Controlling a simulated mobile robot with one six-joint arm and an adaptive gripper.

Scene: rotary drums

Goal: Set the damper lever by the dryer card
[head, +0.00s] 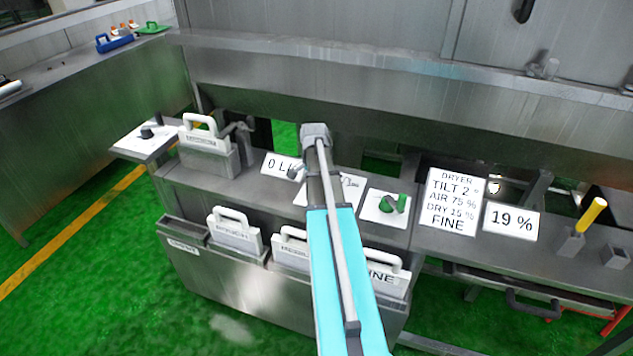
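The dryer card (452,203) stands on the steel bench right of centre and reads "DRYER TILT 2°, AIR 75 %, DRY 15 %, FINE". A lever with a yellow grip (591,214) leans to the right at the right end. A green handle (393,203) sits on a white plate left of the card. No readable label shows which control is the damper lever. My turquoise arm reaches up across the middle, left of the green handle. At its far end, my gripper (316,132) shows no fingers that I can make out.
A display (511,220) reads "19 %". A black knob (147,132) sits on a plate at left. A white-handled plate (203,138) stands in a holder; several more stand in a front bin (190,250). My arm partly hides a "0 L" sign (281,166). Green floor is clear at left.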

